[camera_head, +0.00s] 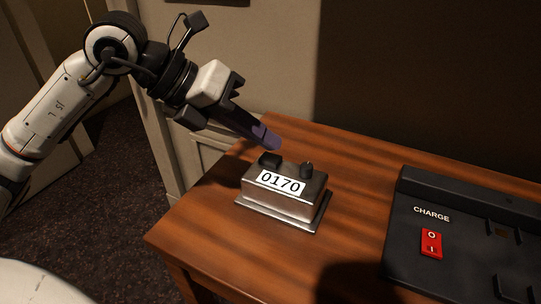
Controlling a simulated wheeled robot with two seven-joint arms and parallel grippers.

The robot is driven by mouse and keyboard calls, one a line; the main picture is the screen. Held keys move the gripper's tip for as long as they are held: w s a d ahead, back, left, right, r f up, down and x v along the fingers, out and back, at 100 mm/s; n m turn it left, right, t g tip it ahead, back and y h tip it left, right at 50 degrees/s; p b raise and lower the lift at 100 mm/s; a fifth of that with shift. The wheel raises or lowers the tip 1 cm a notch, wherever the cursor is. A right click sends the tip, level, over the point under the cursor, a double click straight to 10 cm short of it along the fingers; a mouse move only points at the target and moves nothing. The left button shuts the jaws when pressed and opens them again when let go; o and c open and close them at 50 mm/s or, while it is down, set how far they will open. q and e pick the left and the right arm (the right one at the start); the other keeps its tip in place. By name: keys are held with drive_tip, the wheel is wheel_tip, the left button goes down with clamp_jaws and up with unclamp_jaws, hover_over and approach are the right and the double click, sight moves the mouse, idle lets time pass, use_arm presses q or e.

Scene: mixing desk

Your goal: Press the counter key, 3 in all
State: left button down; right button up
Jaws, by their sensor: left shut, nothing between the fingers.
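The counter (258,202) is a small metal box on a flat base, standing on the wooden desk. Its white label reads 0170. Two dark parts stand on its top: a wider, flat black key (269,159) at the left and a small round knob (307,169) at the right. My left gripper (268,140) comes in from the upper left with its fingers shut and empty. In the picture its tips lie just above the black key; I cannot tell the exact gap, but they look apart from it. My right gripper is not in view.
The wooden desk (215,245) has free room in front of the counter and to its right. A black charging unit (450,195) marked CHARGE, with a red rocker switch (431,243), fills the right side. A panelled wall stands behind the desk.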

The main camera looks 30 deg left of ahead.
sight(263, 159)
use_arm(q)
drive_tip(key=shift+f, duration=0.1)
idle(0.4)
drive_tip(key=shift+f+b, duration=0.35)
drive_tip(key=shift+b, duration=0.1)
drive_tip(key=shift+f+b, duration=0.55)
idle(0.5)
drive_tip(key=shift+r, duration=0.1)
drive_tip(key=shift+r+p, duration=0.85)
wheel_tip(263, 159, up, 5)
drive_tip(key=p, duration=0.4)
drive_tip(key=shift+r, duration=0.1)
idle(2.5)
